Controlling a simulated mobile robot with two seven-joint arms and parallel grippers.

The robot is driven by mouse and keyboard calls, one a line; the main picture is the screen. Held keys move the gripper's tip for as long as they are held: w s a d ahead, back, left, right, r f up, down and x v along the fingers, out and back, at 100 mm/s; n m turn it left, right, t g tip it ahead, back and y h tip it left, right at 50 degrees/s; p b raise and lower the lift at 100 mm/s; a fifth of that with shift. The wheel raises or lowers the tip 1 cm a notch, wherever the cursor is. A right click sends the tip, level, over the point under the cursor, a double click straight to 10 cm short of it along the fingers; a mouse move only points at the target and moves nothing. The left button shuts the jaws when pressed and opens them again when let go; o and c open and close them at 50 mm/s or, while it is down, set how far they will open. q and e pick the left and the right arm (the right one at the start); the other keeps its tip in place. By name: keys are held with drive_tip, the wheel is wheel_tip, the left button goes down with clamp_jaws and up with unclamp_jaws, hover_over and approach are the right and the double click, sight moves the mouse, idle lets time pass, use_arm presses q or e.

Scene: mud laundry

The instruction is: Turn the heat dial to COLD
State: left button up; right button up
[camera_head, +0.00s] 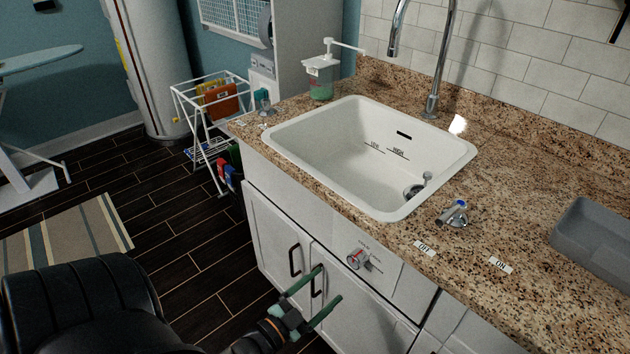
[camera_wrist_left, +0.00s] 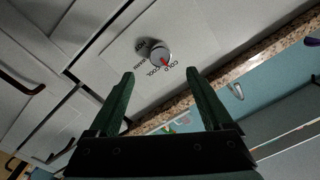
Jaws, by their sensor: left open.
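The heat dial (camera_head: 356,259) is a small round silver knob with a red pointer mark, on the white cabinet front below the sink. It also shows in the left wrist view (camera_wrist_left: 159,52), where its red mark is at the lower right, by the COLD and COOL lettering; the exact setting is hard to tell. My left gripper (camera_head: 328,284) has two green fingers, spread and empty, in front of the cabinet, to the lower left of the dial. In the left wrist view, the dial lies ahead, roughly between the fingertips, and appears untouched. My right gripper is not seen.
A white sink (camera_head: 345,160) is set in a speckled granite counter (camera_head: 480,170) above the dial. Dark cabinet handles (camera_head: 295,260) stand out near my left gripper. A blue-marked faucet knob (camera_head: 456,211) and grey tray (camera_head: 598,240) are on the counter. Dark floor is open at left.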

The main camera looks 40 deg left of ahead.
use_arm(q)
drive_tip(key=shift+s, duration=1.15)
drive_tip(key=s+d+f+n+g+p, duration=0.1)
drive_tip(key=s+d+n+g+p, duration=0.1)
drive_tip(key=d, duration=0.4)
drive_tip(key=s+d+f+n+g+h+p, duration=0.1)
drive_tip(key=s+d+n+g+p, duration=0.1)
drive_tip(key=s+d+g, duration=0.3)
drive_tip(key=shift+d+f+n+g+p, duration=0.35)
drive_tip(key=shift+d+n+g, duration=0.25)
drive_tip(key=shift+d+g, duration=0.45)
drive_tip(key=shift+d, duration=0.15)
